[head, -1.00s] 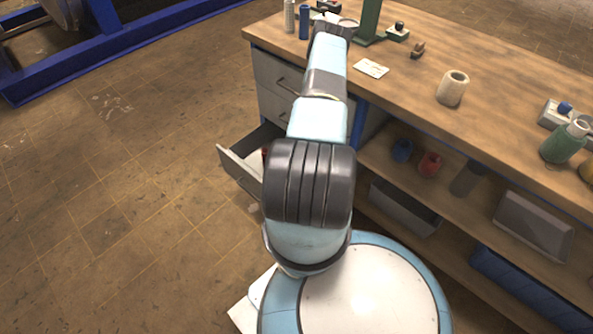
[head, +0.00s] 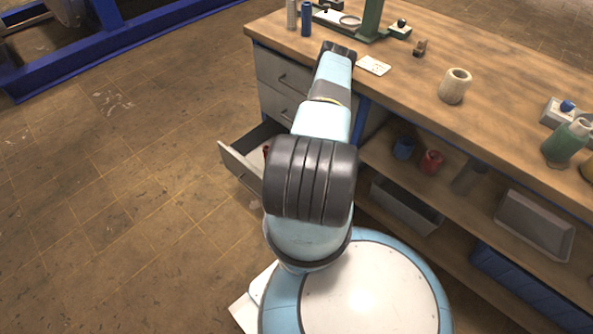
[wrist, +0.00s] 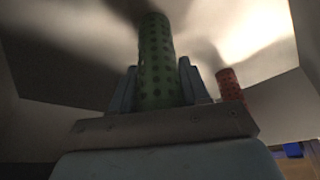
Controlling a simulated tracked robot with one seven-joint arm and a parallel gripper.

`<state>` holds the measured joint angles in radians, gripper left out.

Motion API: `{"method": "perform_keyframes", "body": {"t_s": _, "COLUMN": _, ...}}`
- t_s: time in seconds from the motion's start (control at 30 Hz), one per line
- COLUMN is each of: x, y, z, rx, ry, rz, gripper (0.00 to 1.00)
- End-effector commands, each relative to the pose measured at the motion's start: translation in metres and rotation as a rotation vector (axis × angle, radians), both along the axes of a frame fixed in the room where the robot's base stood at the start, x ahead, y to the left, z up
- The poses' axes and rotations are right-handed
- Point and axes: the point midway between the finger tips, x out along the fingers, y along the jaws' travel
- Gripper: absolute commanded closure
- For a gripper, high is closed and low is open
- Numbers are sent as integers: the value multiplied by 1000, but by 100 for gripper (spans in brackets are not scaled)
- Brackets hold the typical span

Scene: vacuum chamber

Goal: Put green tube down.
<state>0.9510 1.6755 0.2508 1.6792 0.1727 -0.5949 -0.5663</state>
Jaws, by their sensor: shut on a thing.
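In the wrist view the green tube (wrist: 157,55) stands between the two fingers of my gripper (wrist: 165,88), which is shut on it. The tube has a dotted pattern and points away from the gripper. Pale walls around it look like the inside of a drawer. In the head view the open drawer (head: 236,170) is at the left end of the workbench. My arm reaches toward that end and hides my gripper and the green tube there. I cannot tell whether the tube touches the drawer floor.
A red tube (wrist: 231,85) is just right of the gripper in the wrist view. On the workbench top (head: 480,105) are a blue tube (head: 306,20), a beige roll (head: 455,86), a white card (head: 373,66) and a green bottle (head: 566,143). Shelves below hold bins.

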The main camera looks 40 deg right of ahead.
Motion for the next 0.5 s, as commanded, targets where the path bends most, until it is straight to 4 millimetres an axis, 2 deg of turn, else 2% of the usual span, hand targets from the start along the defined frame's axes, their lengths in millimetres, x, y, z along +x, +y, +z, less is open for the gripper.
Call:
{"method": "perform_keyframes", "body": {"t_s": 0.27, "x": -5, "y": 5, "z": -11, "rx": 9, "ry": 6, "rz": -1, "gripper": 88}}
{"method": "perform_keyframes", "body": {"t_s": 0.3, "x": -5, "y": 5, "z": -11, "rx": 9, "ry": 6, "rz": -1, "gripper": 52}}
{"method": "perform_keyframes", "body": {"t_s": 0.5, "x": -4, "y": 6, "z": -11, "rx": 9, "ry": 6, "rz": 0, "gripper": 33}}
